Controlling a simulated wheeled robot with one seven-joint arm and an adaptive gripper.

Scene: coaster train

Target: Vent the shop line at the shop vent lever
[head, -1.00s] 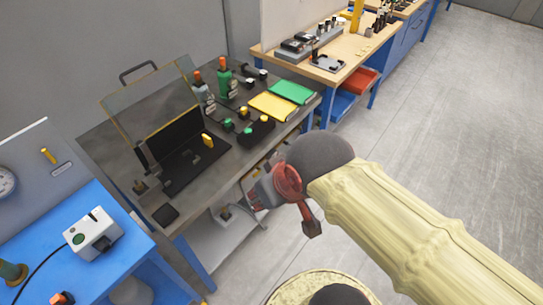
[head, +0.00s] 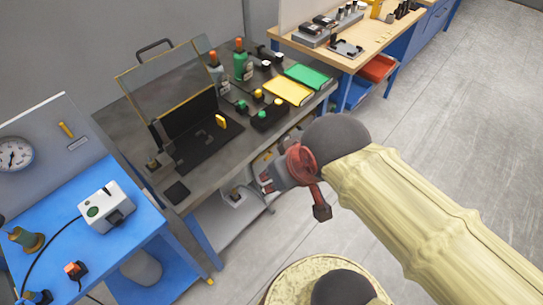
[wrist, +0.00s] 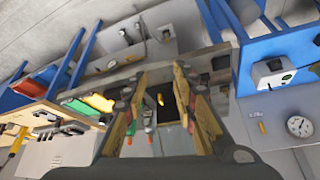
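A short yellow lever (head: 66,129) sits on a grey upright panel (head: 40,140) at the left of the head view, above a small label too small to read. I cannot tell for certain whether it is the shop vent lever. A round white gauge (head: 15,154) is left of it. In the wrist view the lever (wrist: 262,127) and gauge (wrist: 299,126) appear at the right. My gripper (head: 268,180) is in front of the dark workbench, well away from the panel. In the wrist view my gripper (wrist: 163,88) has its fingers apart, with nothing between them.
The panel stands behind a blue bench (head: 140,222) holding a white box (head: 106,208) and a cable. The dark workbench (head: 215,165) carries an open clear-lidded case, bottles, yellow and green pads and knobs. A wooden bench is beyond. The grey floor at right is clear.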

